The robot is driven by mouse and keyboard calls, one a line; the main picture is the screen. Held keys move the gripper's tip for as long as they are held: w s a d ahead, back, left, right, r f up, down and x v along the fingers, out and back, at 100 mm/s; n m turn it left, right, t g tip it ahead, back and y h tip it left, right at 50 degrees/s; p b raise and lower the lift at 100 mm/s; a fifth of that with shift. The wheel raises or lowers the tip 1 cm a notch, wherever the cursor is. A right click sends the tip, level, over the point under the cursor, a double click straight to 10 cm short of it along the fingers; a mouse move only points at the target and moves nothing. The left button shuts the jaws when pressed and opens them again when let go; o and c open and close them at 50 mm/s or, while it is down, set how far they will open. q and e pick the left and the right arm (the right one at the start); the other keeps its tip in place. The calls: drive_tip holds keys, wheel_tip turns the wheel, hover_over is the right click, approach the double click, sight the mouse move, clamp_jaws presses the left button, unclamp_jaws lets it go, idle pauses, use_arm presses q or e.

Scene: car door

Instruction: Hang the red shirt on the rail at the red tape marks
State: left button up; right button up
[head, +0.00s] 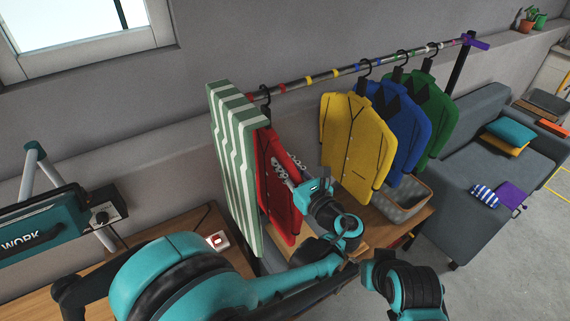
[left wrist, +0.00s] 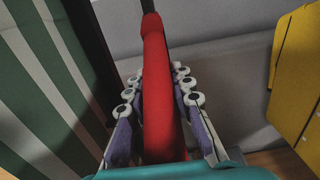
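The red shirt (head: 272,180) hangs upright from a dark hanger at the left end of the rail (head: 295,83), next to a striped board. The hanger's hook (head: 265,92) appears to be at the rail; whether it bears on it is unclear. A small red tape mark (head: 283,87) shows just right of the hook. My left gripper (head: 283,172) is at the shirt's right edge. In the left wrist view its fingers (left wrist: 157,85) lie on both sides of the red shirt (left wrist: 158,110), seen edge-on, and close on it.
A green-and-white striped board (head: 235,160) stands close left of the red shirt. Yellow (head: 355,140), blue (head: 405,115) and green (head: 435,115) shirts hang farther right. A grey basket (head: 405,205) sits below them. Some rail is free between the red and yellow shirts.

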use_arm(q)
drive_tip(key=o, duration=0.4)
drive_tip(key=shift+o, duration=0.2)
drive_tip(key=shift+r, duration=0.1)
wheel_tip(320, 180, up, 10)
drive_tip(key=shift+f, duration=0.15)
